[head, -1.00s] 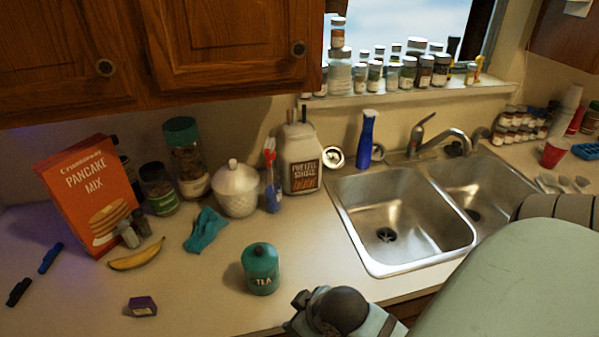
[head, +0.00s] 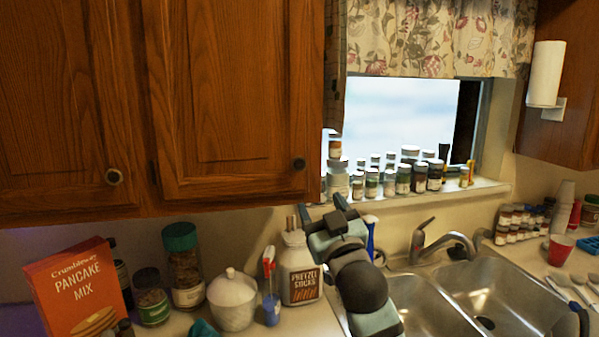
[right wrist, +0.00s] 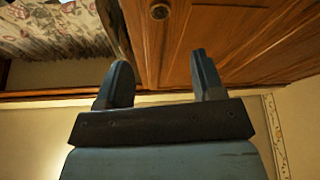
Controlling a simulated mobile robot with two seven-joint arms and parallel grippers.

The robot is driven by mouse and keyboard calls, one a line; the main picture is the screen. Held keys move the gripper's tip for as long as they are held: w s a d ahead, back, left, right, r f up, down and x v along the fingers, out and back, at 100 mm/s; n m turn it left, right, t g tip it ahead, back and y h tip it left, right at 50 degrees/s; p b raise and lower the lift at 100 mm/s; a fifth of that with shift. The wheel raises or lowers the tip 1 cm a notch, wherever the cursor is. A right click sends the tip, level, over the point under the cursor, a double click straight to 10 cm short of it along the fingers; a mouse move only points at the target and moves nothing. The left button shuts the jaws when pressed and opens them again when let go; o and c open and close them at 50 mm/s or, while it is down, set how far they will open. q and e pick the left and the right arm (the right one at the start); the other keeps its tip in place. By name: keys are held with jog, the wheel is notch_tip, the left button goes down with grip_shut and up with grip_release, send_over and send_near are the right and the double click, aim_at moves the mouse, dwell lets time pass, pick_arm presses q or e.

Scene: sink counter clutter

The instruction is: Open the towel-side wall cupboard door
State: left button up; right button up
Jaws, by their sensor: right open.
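A wooden wall cupboard with two closed doors fills the upper left of the head view. Its right door (head: 225,90) has a round dark knob (head: 298,164) near the lower right corner; its left door (head: 65,100) has another knob (head: 114,177). A second wall cupboard (head: 575,110) at the right edge has a paper towel roll (head: 545,73) on its side; its front is not in view. My right gripper (head: 322,210) is open and empty, just below the right door's knob. In the right wrist view a knob (right wrist: 159,11) lies beyond the open fingers (right wrist: 162,76), apart from them.
Spice jars (head: 403,178) line the window sill right of my gripper. The sink (head: 500,290) is at lower right.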

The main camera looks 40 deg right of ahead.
aim_at(299, 166)
jog(key=p+x, duration=0.4)
jog(key=x, duration=0.8)
jog(key=shift+w+d+r, duration=0.15)
jog(key=shift+w+d, duration=0.05)
jog(key=shift+w, duration=0.15)
pick_arm(q)
jog(key=r, duration=0.3)
jog(key=shift+s+a+n, duration=0.15)
jog(key=shift+s+n, duration=0.1)
jog(key=shift+n, duration=0.05)
pick_arm(e)
jog(key=shift+w+d, duration=0.2)
jog(key=shift+w, duration=0.1)
pick_arm(q)
jog(key=shift+w, duration=0.1)
pick_arm(e)
jog(key=shift+c, duration=0.2)
jog(key=c, duration=1.1)
pick_arm(q)
jog(key=shift+w+a+r, duration=0.1)
jog(key=shift+w+r, duration=0.15)
jog(key=shift+r, duration=0.05)
pick_arm(e)
grip_shut()
pick_arm(q)
jog(key=shift+s, duration=0.1)
pick_arm(e)
jog(key=shift+a, duration=0.1)
